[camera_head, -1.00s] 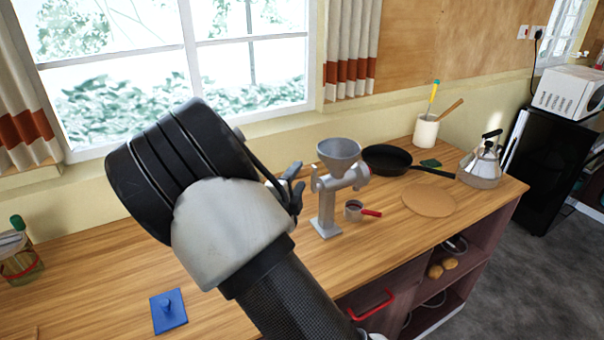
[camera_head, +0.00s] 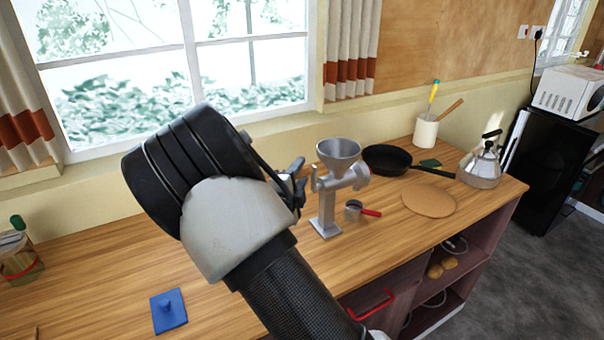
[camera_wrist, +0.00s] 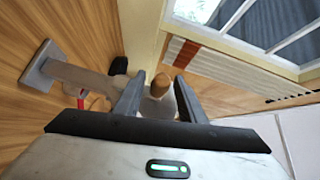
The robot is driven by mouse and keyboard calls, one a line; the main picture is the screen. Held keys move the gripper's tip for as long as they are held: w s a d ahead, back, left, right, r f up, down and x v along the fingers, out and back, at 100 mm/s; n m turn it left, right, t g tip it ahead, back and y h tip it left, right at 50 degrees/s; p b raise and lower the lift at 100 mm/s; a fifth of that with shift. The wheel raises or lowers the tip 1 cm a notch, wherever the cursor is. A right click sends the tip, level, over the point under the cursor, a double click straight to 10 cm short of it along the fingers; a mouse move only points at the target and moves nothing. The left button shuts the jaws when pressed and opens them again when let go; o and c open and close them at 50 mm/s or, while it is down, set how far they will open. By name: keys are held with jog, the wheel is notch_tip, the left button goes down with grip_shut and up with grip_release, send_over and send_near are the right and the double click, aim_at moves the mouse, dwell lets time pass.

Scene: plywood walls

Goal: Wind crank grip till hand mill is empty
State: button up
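The grey metal hand mill (camera_head: 327,205) stands upright on the wooden counter, its funnel hopper (camera_head: 338,150) on top. In the wrist view its foot (camera_wrist: 40,66) is at the left and its column runs toward my gripper. My gripper (camera_head: 297,178) is just left of the mill in the head view. In the wrist view my gripper (camera_wrist: 158,98) is open, and the brown crank grip (camera_wrist: 161,84) shows between its two fingers, with gaps at the sides. Whether the grip is fully between the fingertips in depth I cannot tell. The hopper's contents are not visible.
A small cup with a red handle (camera_head: 354,210) sits right of the mill's foot.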

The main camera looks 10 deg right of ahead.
grip_shut()
